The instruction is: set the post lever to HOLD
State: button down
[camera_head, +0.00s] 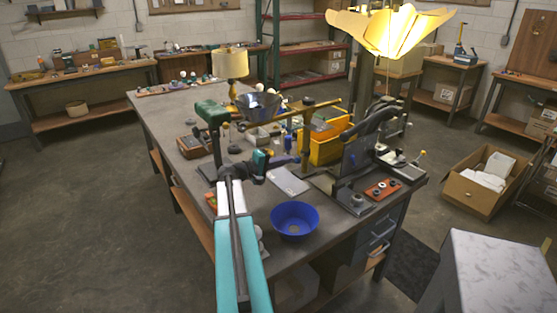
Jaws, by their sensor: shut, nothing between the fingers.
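A dark upright post (364,75) stands at the back right of the workbench, under a glowing cream lamp shade (390,28). A small lever with a yellow knob (419,156) sticks up at the bench's right end, beside a black machine (360,150). I cannot tell whether this is the post lever, and no HOLD mark is readable. My gripper (280,163) is over the middle of the bench, left of the black machine and apart from the knobbed lever. It is small in the view and looks shut and empty.
A blue bowl (294,219) sits near the bench's front edge. A yellow bin (328,140), a green-headed stand (212,115) and a metal funnel (260,104) crowd the middle. A brass-coloured bar (310,114) runs across behind. An orange plate (382,189) lies at the front right.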

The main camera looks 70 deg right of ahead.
jog(key=shift+s, duration=0.1)
dwell(0.3)
jog(key=shift+s+a+b, duration=0.1)
jog(key=shift+s+b, duration=0.7)
jog(key=shift+b, duration=0.15)
jog(key=shift+s, duration=0.1)
jog(key=w+d+b+v, duration=0.1)
jog(key=w+b+v, duration=0.1)
jog(key=v, duration=1.1)
jog(key=shift+w+b, duration=0.35)
jog(key=shift+b, duration=0.05)
jog(key=shift+r, duration=0.1)
